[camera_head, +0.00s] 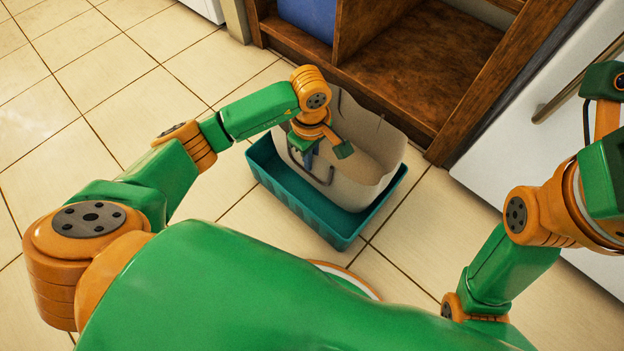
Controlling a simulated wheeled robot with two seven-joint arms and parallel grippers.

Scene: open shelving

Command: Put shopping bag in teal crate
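The shopping bag (374,149) is cream-white with an open top and a dark loop handle on its near side. It stands inside the teal crate (335,229) on the floor, leaning slightly. The crate's near and left walls show; the bag hides most of its inside, so I cannot see whether the bag touches the bottom. My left gripper (325,153) is over the near left side of the bag, close to the handle. Its fingers are spread apart, with nothing seen held between them. My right arm is at the right edge; its gripper is not in view.
A brown wooden shelf unit (432,60) stands just behind the crate, with a blue box (308,17) in its left bay. A white appliance (545,140) with a long handle is at the right. The tiled floor (110,100) at the left is clear.

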